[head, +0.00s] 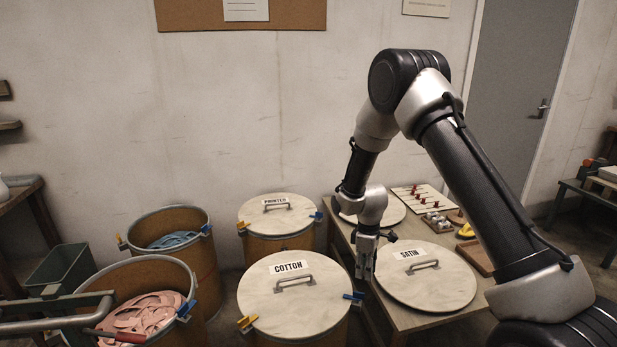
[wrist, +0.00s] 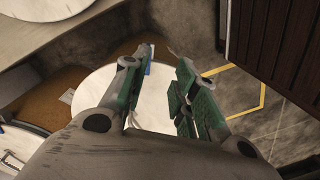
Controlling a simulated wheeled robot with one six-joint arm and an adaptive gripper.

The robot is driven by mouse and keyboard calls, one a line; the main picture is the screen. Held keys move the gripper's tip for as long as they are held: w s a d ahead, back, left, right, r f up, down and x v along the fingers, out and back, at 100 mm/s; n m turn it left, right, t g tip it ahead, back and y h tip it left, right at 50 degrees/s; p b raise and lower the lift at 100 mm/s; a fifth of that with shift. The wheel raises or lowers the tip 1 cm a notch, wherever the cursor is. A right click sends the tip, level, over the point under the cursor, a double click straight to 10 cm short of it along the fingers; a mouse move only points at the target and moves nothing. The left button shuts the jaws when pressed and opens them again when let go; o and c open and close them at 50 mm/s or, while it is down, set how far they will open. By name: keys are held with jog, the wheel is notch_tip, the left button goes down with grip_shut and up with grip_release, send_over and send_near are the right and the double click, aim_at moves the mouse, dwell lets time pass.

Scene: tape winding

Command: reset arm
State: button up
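My arm reaches out from the right in the head view, bent at the elbow, with my gripper (head: 365,268) pointing down beside the table's near left edge. In the wrist view my gripper (wrist: 160,95) shows its two green-padded fingers apart, with nothing between them. Below and beyond the fingers is a round pale lid (wrist: 95,88). In the head view the lid marked COTTON (head: 290,312) lies left of my gripper on its drum. The lid marked SATIN (head: 430,290) lies on the table to its right.
A drum of pink tape (head: 140,318) and a drum of blue tape (head: 175,240) stand open at left. A closed drum marked PRINTED (head: 280,214) stands behind COTTON. The table (head: 410,320) also holds a pegged board (head: 430,200). A grey door (head: 520,90) is at the back.

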jog(key=s+d+r+m+t, duration=0.1)
jog(key=s+d+r+m, duration=0.3)
jog(key=s+r, duration=0.6)
jog(key=s+d+r+m+t, duration=0.2)
jog(key=s+d+r+m, duration=0.2)
jog(key=s+r, duration=0.6)
jog(key=s+d+r+m+t, duration=0.2)
jog(key=s+d+r+m, duration=0.2)
jog(key=s+r, duration=0.7)
notch_tip(320, 180, up, 8)
jog(key=d, duration=0.2)
jog(key=shift+d, duration=0.3)
